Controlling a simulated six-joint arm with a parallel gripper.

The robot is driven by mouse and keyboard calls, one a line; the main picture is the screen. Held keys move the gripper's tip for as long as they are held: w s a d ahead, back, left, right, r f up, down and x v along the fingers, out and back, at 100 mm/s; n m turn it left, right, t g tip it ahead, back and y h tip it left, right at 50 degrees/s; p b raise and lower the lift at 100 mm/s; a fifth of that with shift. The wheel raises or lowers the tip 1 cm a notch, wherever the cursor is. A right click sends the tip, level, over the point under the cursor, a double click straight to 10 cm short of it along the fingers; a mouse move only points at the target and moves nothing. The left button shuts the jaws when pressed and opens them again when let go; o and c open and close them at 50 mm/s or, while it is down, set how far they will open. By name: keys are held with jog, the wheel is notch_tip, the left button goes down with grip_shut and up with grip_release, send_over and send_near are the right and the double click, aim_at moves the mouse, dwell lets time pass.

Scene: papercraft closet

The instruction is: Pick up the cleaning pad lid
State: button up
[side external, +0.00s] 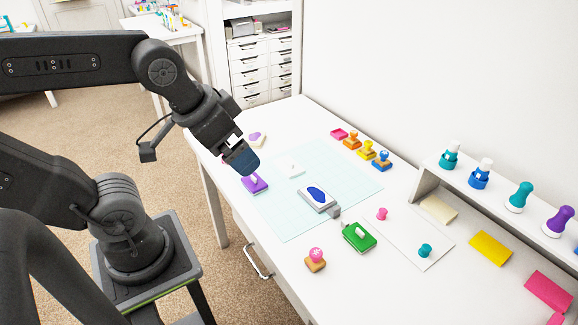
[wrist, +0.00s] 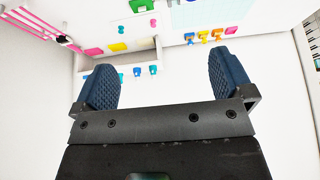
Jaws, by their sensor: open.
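My gripper (side external: 240,157) is open with nothing between its dark blue fingers, above the far left part of the table. In the wrist view the fingers are spread wide apart around my gripper's empty gap (wrist: 164,66). A grey-white case with a blue oval (side external: 318,197) lies on the pale blue grid mat (side external: 283,220), to the right of and below my gripper in the picture. I cannot tell for sure which piece is the cleaning pad lid.
A purple pad (side external: 254,184) lies just below my gripper. A green pad (side external: 359,237) and a pink-topped wooden stamp (side external: 315,260) stand near the front. Colourful stamps (side external: 366,150) line the mat's back edge. A white shelf (side external: 500,213) with more stamps stands at right.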

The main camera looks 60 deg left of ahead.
jog(key=w+a+n+g+y, duration=0.2)
jog(key=w+a+n, duration=0.35)
jog(key=w, duration=0.65)
jog(key=n+g+y, duration=0.2)
jog(key=n+g, duration=0.2)
jog(key=n, duration=0.9)
send_over(291, 163)
jog(key=d, duration=0.3)
jog(key=shift+m, duration=0.25)
jog(key=f, duration=2.7)
jog(key=shift+s+a+f, duration=0.15)
jog(key=shift+s+f, duration=0.1)
jog(key=shift+s, duration=0.05)
jog(key=shift+w+x, duration=0.2)
jog(key=shift+x, duration=1.3)
jog(key=shift+w+x, duration=0.2)
jog(key=shift+x, duration=1.3)
jog(key=shift+a+y, duration=0.15)
jog(key=shift+y, duration=0.15)
jog(key=shift+r, duration=0.1)
jog(key=c, duration=1)
